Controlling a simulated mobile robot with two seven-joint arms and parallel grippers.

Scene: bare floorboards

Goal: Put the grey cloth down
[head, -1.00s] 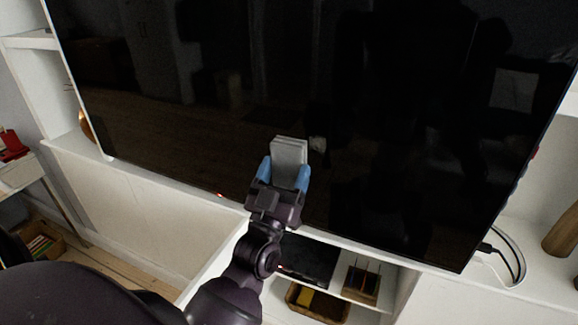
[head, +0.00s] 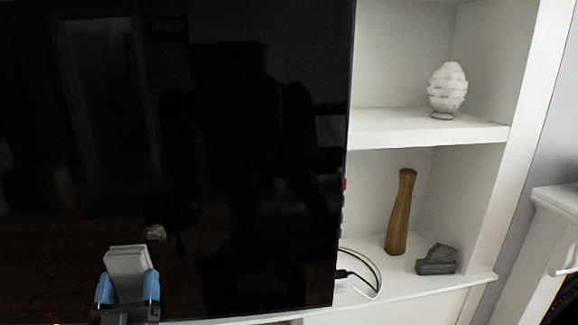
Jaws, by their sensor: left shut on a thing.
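The grey cloth (head: 128,272) is a small, flat, folded-looking light grey piece at the lower left of the head view. My left gripper (head: 128,288) is shut on it, with a blue fingertip on each side. The cloth stands up from the jaws in front of the dark screen. The rest of my left arm is cut off by the bottom edge. My right gripper is not in view.
A large black screen (head: 230,150) fills the left and middle. White shelving (head: 420,133) to its right holds a white layered ornament (head: 447,90), a brown wooden vase (head: 400,212) and a dark grey stone-like object (head: 437,260). Cables (head: 362,275) lie beside the screen. The upper shelf has bare room left of the ornament.

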